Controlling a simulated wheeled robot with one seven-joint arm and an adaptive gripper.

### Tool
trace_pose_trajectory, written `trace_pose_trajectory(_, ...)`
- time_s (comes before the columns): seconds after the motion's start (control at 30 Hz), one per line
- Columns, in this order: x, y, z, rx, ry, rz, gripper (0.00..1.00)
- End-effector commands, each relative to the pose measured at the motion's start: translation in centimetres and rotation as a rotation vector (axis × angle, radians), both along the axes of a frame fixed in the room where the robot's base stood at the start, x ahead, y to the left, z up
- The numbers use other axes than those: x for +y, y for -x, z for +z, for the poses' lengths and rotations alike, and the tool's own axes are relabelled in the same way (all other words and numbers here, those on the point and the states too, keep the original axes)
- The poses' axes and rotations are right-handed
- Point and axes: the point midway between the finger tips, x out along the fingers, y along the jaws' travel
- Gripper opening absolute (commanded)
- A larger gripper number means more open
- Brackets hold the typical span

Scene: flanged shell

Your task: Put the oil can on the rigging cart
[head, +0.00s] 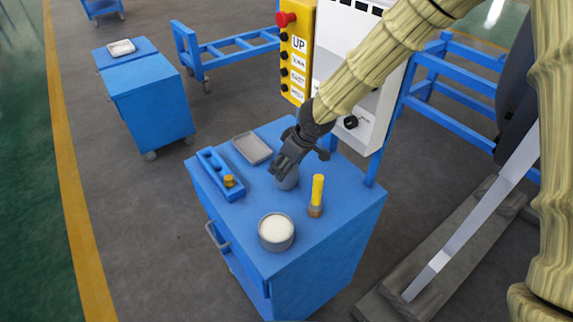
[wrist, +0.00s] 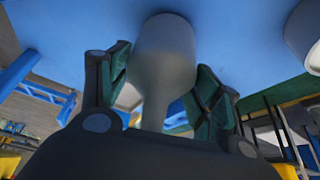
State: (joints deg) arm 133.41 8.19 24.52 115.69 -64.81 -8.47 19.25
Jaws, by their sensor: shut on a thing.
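A grey can with a narrow neck, which I take as the oil can (wrist: 165,55), is between the two fingers of my gripper (wrist: 165,85) in the wrist view. My gripper (head: 284,170) is shut on its neck. In the head view the oil can (head: 289,182) shows partly below the gripper, at the top of the near blue cabinet (head: 240,222). I cannot tell whether its base touches that top. A second blue wheeled cabinet (head: 150,100) stands at upper left. No label shows which one is the rigging cart.
Around the gripper on the near cabinet are a grey tray (head: 252,149), a blue holder (head: 219,174), a yellow-handled brush (head: 317,195) and a round tin (head: 276,232). A yellow and white control panel (head: 298,60) stands behind. The far cabinet carries a small tray (head: 121,48).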

Motion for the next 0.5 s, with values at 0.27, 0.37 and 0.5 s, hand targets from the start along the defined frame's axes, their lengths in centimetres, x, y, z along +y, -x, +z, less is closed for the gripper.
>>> trace_pose_trajectory(0.27,-0.03,0.0,-0.61,0.0,0.0,-0.001,0.34)
trace_pose_trajectory(0.37,-0.03,0.01,-0.75,0.0,0.0,-0.001,0.34)
trace_pose_trajectory(0.5,-0.03,0.02,-0.82,0.0,0.0,-0.001,0.79)
